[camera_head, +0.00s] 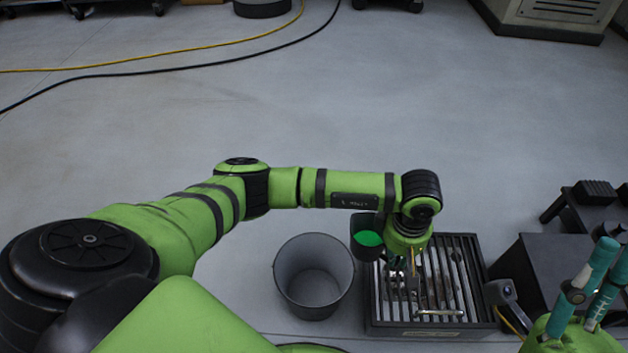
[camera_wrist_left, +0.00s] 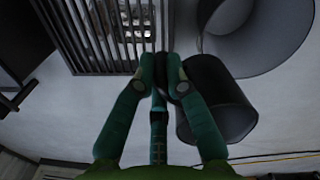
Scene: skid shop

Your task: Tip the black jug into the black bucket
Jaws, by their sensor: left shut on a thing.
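The black jug (camera_head: 364,222) has bright green contents showing inside its mouth in the head view. It is at the right of the bucket, by the bucket's rim; I cannot tell its exact tilt. The dark bucket (camera_head: 313,275) stands on the floor, open and with no contents visible. My left gripper (camera_head: 396,263) is shut on the jug's right side; the grip is partly hidden. In the left wrist view, the closed teal fingers (camera_wrist_left: 166,70) meet beside the jug (camera_wrist_left: 212,100), with the bucket (camera_wrist_left: 225,42) behind. My right gripper (camera_head: 614,250) is open and empty at the right edge.
A slatted black crate-like stand (camera_head: 460,318) is just right of the bucket, beneath my left gripper. A dark box (camera_head: 540,262) and black bench (camera_head: 590,215) stand farther right. Yellow and black cables (camera_head: 190,60) cross the far floor. Open floor lies beyond my left arm.

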